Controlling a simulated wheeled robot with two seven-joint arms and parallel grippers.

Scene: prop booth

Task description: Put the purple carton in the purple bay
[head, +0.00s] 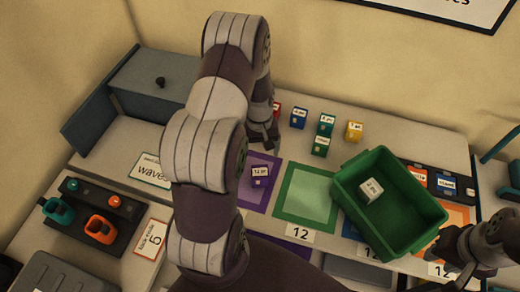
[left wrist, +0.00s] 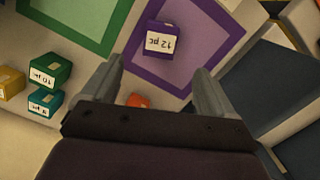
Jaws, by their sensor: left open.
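The purple carton (head: 260,171) with a white "12 pc" label stands inside the purple-framed bay (head: 243,204). The left wrist view also shows the carton (left wrist: 156,29) within the purple bay border (left wrist: 181,84). My left gripper (head: 264,141) is over the back edge of the bay, partly hidden by its own arm. In the left wrist view its two fingers (left wrist: 158,72) are spread, with nothing between them, and the carton lies beyond the tips, apart from them. My right gripper (head: 445,262) is at the lower right, near the green crate's corner; its fingers are unclear.
A green crate (head: 345,183) holding a white carton (head: 371,190) covers part of the bays on the right. The green bay (head: 305,203) is empty. Several small cartons, including a yellow one (head: 354,131), stand behind. A tool tray (head: 88,235) lies left.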

